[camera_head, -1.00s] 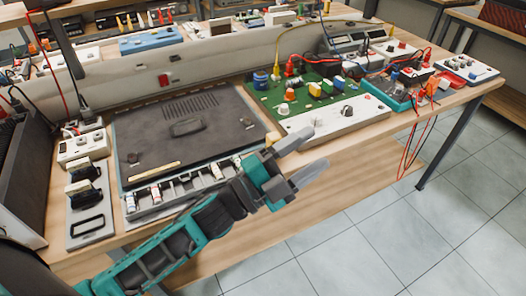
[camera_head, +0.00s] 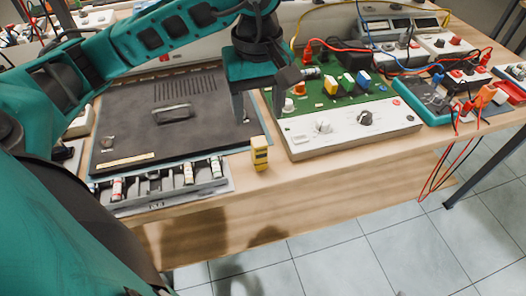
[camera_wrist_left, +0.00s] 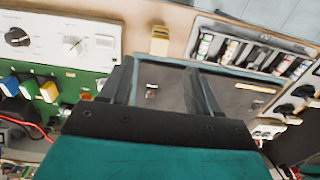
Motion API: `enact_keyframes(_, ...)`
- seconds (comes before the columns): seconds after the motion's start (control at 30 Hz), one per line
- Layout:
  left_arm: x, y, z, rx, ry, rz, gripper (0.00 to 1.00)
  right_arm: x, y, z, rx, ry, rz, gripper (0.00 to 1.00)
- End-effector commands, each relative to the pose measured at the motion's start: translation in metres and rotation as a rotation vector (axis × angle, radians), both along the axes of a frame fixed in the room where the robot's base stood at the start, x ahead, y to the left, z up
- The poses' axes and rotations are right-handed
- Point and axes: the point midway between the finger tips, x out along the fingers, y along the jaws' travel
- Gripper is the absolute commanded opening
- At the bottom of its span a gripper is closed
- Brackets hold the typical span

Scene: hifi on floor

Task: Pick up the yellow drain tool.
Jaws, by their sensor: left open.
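The yellow drain tool (camera_head: 260,152) is a small yellow block with dark marks. It stands on the wooden table near the front edge, between the dark panel and the white-fronted green board. My left gripper (camera_head: 257,115) is open and points down, above and slightly behind the tool, apart from it. In the left wrist view the tool (camera_wrist_left: 159,40) shows just beyond the gap between the two open fingers (camera_wrist_left: 160,68), with nothing held. My right gripper is not in view.
The green board (camera_head: 330,95) with knobs and coloured parts is close on the right. The dark panel (camera_head: 170,118) and a tray of small parts (camera_head: 205,183) are on the left. Cables (camera_head: 440,180) hang at the right. Bare table front (camera_head: 290,172) surrounds the tool.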

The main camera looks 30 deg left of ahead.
Motion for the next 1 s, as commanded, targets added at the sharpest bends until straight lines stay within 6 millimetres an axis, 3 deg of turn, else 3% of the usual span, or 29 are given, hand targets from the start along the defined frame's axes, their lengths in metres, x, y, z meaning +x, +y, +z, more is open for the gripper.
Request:
enact_keyframes(0.1,-0.002,0.000,-0.025,0.001,0.009,0.000,0.62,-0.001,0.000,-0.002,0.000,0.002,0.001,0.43)
enact_keyframes(0.3,-0.001,-0.001,-0.058,-0.003,0.005,0.001,0.62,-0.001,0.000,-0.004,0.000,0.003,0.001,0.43)
enact_keyframes(0.53,-0.001,-0.001,-0.075,-0.004,0.006,0.000,0.62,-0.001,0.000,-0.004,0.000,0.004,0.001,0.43)
enact_keyframes(0.8,0.000,-0.001,-0.113,-0.005,0.007,0.000,0.62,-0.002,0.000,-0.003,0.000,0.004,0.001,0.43)
enact_keyframes(1.0,0.001,-0.001,-0.119,-0.005,0.002,0.000,0.62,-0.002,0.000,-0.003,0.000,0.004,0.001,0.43)
